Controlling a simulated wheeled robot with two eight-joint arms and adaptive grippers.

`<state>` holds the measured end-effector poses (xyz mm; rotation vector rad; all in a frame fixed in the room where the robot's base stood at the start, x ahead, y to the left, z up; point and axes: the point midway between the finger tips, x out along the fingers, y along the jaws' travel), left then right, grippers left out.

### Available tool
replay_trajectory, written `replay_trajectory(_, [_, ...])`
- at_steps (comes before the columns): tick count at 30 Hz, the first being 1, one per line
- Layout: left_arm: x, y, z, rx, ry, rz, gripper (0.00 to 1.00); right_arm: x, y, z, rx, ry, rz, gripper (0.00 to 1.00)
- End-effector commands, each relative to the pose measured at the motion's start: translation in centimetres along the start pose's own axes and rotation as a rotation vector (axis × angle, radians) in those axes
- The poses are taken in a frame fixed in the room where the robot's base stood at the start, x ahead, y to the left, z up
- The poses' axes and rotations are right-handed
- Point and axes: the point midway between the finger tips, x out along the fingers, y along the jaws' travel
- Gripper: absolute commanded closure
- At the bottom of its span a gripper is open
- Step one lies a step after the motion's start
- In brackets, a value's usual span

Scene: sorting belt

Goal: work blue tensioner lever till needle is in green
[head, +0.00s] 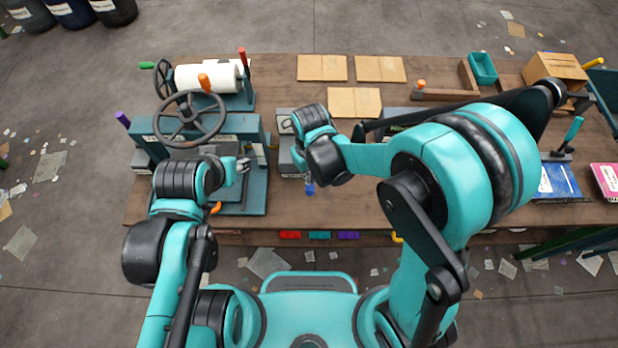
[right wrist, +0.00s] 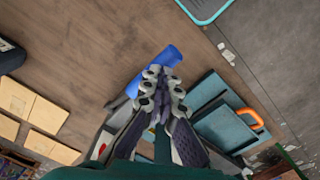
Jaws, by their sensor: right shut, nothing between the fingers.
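The blue tensioner lever (head: 310,188) shows as a small blue end just below my right wrist in the head view. In the right wrist view the blue lever grip (right wrist: 158,68) lies slanted across the tips of my right gripper (right wrist: 160,88). The fingers are shut with nothing between them, and the grip is at or just beyond the tips; I cannot tell if they touch. A grey box (head: 286,157) stands beside my right wrist, partly covered by it. No needle or green zone can be made out. My left gripper (head: 243,166) is over the press, its jaws too small to read.
A teal press with a dark handwheel (head: 188,118) and a white roll (head: 205,77) stand at the left of the bench. Cardboard sheets (head: 355,102) lie at the back middle. A blue book (head: 558,181) lies at the right. The front middle of the bench (head: 345,212) is clear.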

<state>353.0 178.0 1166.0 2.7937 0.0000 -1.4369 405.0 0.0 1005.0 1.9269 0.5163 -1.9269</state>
Motion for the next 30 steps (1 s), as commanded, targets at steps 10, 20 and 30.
replay_trajectory(10, [0.8,0.0,0.6,0.0,0.0,0.0,0.6,1.0,0.0,0.0,0.0,0.0,0.0,1.0])
replay_trajectory(20, [1.4,0.0,1.0,0.0,0.0,0.0,0.6,1.8,0.0,0.0,0.0,0.0,0.0,1.0])
replay_trajectory(30, [2.0,0.0,1.5,0.0,0.0,0.0,0.6,2.7,0.0,0.0,0.0,0.0,0.0,1.0])
